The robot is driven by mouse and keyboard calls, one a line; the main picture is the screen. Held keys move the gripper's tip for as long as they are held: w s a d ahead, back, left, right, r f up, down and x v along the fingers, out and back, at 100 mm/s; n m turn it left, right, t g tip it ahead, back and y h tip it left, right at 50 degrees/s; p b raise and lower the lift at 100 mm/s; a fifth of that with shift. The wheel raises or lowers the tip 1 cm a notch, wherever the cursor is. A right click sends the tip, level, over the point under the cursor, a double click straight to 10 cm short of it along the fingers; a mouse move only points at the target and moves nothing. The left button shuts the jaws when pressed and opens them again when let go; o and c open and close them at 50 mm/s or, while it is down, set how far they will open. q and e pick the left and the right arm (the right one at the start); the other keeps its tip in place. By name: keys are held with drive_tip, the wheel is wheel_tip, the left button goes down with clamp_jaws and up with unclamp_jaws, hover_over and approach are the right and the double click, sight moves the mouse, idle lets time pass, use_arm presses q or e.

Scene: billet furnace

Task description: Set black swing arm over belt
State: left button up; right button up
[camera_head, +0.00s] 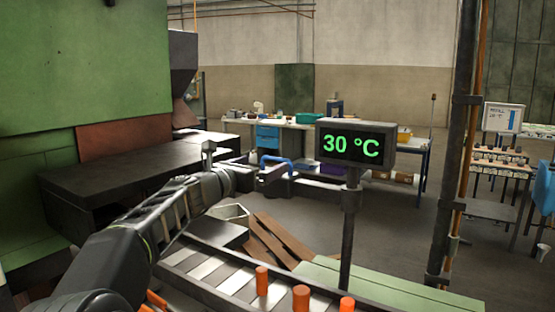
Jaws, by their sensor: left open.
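My left arm reaches in from the lower left, and my left gripper (278,174) is open beside a blue handle (276,160). The handle seems to belong to the black swing arm (305,187), a dark bar partly hidden behind my gripper. I cannot tell whether my fingers touch the handle. The belt (205,272), with pale slats in a dark frame, runs from the lower middle towards the right, nearer than the swing arm. Upright orange billets (262,281) stand along it. My right gripper is not in view.
A temperature display (357,146) reading 30 °C stands on a post (349,225) right of my gripper. A dark metal table (130,172) adjoins the green furnace (85,60) at left. Brown planks (285,240) lie behind the belt. A dark column (455,160) stands at right.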

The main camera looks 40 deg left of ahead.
sight(274, 159)
use_arm(q)
drive_tip(key=w+p, duration=0.1)
drive_tip(key=w, duration=0.3)
drive_tip(key=w+p, duration=0.1)
drive_tip(key=w, duration=0.1)
drive_tip(key=shift+w+a+r+p, duration=0.1)
drive_tip(key=shift+w+a+p, duration=0.2)
drive_tip(key=shift+a+p, duration=0.05)
drive_tip(key=shift+w+a, duration=0.1)
drive_tip(key=shift+w, duration=0.4)
drive_tip(key=c, duration=2)
drive_tip(key=shift+c, duration=0.2)
